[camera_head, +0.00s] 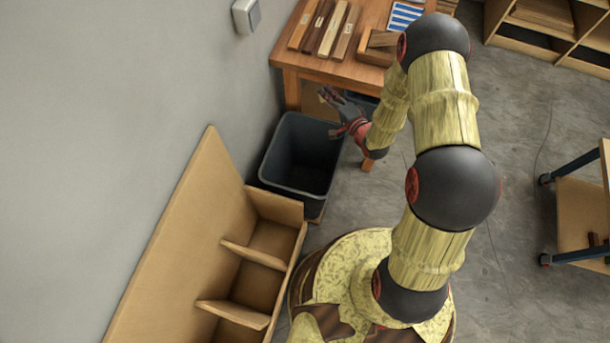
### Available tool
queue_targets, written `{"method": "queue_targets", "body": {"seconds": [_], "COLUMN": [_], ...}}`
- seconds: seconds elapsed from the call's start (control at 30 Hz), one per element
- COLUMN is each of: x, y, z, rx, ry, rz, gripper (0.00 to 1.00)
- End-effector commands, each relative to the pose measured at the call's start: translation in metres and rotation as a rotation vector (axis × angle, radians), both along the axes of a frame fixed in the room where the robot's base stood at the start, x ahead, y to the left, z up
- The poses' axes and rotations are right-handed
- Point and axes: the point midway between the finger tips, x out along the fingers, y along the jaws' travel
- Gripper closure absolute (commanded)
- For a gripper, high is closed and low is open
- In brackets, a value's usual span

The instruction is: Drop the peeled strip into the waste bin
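The waste bin (290,180) is a dark grey, open-topped bin on the floor against the wall, left of my gripper. Its visible inside looks dark, and I can make out no strip in it. My gripper (331,112) is above and beside the bin's right rim, near the table's front. Its dark and red fingers look spread apart, with nothing visible between them. I cannot make out the peeled strip in this view.
A wooden table (350,72) behind the bin holds several wood strips (325,28) and a blue-striped sheet (404,17). A wooden compartment unit (190,240) stands in front of the bin. A cart (580,205) is at right, with open floor between.

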Motion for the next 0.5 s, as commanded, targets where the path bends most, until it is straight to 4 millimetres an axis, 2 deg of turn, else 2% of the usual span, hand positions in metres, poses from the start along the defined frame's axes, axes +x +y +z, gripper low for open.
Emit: {"method": "queue_targets", "body": {"seconds": [0.03,0.27,0.5], "x": [0.001,0.003,-0.006], "y": [0.002,0.014,0.023], "z": [-0.013,-0.057,-0.107], "rx": [0.0,0.001,0.001], "ry": [0.003,0.002,0.002], "rz": [0.025,0.155,0.293], "gripper": [1.0,1.0,1.0]}}
